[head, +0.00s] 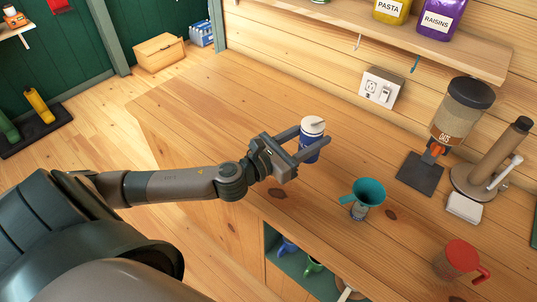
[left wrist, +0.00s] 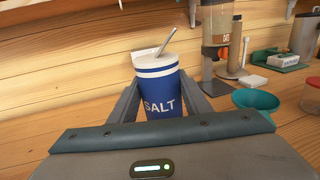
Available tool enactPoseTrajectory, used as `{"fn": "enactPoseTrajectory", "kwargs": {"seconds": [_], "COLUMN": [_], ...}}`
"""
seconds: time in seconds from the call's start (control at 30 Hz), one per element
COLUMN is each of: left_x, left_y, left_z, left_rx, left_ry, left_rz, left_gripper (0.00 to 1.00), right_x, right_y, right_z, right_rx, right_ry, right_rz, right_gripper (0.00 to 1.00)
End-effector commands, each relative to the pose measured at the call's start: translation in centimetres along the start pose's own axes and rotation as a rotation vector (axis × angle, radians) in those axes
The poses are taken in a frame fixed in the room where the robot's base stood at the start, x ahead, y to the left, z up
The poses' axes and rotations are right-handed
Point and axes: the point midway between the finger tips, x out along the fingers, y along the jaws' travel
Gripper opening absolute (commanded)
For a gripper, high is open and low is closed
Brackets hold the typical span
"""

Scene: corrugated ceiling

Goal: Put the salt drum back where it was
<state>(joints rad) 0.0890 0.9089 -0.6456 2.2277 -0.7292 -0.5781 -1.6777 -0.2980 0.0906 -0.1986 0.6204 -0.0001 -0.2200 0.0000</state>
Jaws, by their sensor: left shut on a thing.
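The salt drum (head: 311,139) is a blue cylinder with a white top and a small metal spout. It stands upright between the fingers of my left gripper (head: 306,143), which is shut on it. In the left wrist view the drum (left wrist: 158,86) shows the word SALT, with a finger of the gripper (left wrist: 158,102) along each side. The drum is over the wooden counter (head: 215,125); whether its base touches the wood cannot be told. My right gripper is not in view.
A teal funnel (head: 367,193) sits on a small container right of the drum. A shelf (head: 400,40) holds pasta and raisins jars. The counter's left part is clear.

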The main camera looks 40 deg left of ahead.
Motion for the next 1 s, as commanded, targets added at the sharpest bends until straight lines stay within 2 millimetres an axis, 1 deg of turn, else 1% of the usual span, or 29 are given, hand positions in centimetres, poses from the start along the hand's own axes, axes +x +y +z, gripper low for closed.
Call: {"fn": "enactPoseTrajectory", "kwargs": {"seconds": [0.1, 0.2, 0.33, 0.43, 0.57, 0.7, 0.9, 1.0], "left_x": [0.0, 0.0, -0.1, -0.2, -0.7, -1.2, -1.9, -2.1], "left_y": [0.0, 0.0, 0.5, 1.4, 3.2, 5.7, 8.9, 10.1], "left_z": [0.1, 0.1, -0.2, -0.8, -2.1, -3.7, -5.7, -6.4], "left_rx": [0.0, 0.0, 0.001, 0.001, 0.002, -0.001, -0.001, -0.003], "left_ry": [-0.002, -0.002, -0.002, 0.0, 0.001, 0.001, 0.0, -0.002], "left_rz": [0.0, 0.0, 0.002, 0.003, 0.004, 0.004, 0.003, 0.003], "left_gripper": [0.13, 0.13, 0.13, 0.13, 0.13, 0.13, 0.13, 0.13], "right_x": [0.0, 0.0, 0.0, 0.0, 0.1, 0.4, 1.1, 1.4], "right_y": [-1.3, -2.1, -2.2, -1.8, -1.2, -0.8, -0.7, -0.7], "right_z": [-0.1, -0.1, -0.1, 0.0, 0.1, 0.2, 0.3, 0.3], "right_rx": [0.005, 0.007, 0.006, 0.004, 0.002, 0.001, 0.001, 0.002], "right_ry": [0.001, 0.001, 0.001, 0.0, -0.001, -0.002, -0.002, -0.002], "right_rz": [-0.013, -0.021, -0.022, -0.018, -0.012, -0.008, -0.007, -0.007], "right_gripper": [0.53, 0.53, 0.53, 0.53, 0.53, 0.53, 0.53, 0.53]}}
